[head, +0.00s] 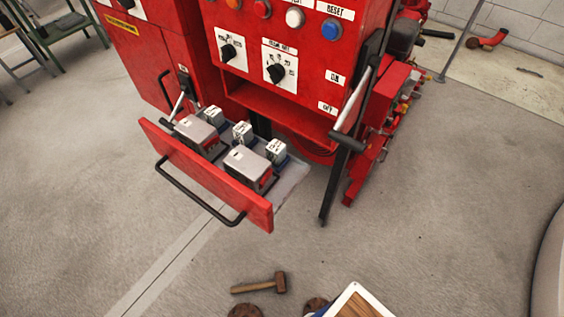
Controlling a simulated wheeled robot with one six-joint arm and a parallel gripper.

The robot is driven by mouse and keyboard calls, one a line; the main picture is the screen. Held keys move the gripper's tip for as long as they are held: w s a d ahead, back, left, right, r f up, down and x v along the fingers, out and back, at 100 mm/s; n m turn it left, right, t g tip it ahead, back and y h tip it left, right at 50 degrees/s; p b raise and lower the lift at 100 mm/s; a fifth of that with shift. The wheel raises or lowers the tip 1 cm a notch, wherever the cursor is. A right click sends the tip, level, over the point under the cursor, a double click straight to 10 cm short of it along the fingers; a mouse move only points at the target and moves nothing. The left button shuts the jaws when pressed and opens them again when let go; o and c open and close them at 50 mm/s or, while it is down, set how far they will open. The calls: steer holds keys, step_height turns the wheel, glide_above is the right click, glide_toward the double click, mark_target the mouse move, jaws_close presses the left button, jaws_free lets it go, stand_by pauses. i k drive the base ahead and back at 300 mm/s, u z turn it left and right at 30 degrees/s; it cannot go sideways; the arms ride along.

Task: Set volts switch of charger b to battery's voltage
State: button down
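A red drawer (208,178) stands pulled out low on the red cabinet (175,60). In it sit two larger grey boxes, one nearer (250,169) and one farther left (197,136), which look like chargers. Smaller boxes with white labelled tops stand beside and behind them: one on the right (276,149), one in the middle (243,131) and one at the back (213,115). Their lettering is too small to read, so I cannot tell which is charger b, where its volts switch points or the battery's voltage. My gripper is not in view.
The cabinet front has two black rotary knobs (276,72) and coloured buttons, one labelled RESET. A long black-handled lever (345,140) stands at its right. A wooden mallet (260,284) lies on the floor. Open grey floor (400,210) lies in front and right.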

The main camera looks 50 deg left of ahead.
mark_target(270, 172)
steer(key=u, duration=1.85)
steer(key=k, duration=1.3)
steer(key=u, duration=0.65)
steer(key=i, duration=1)
steer(key=z, duration=0.45)
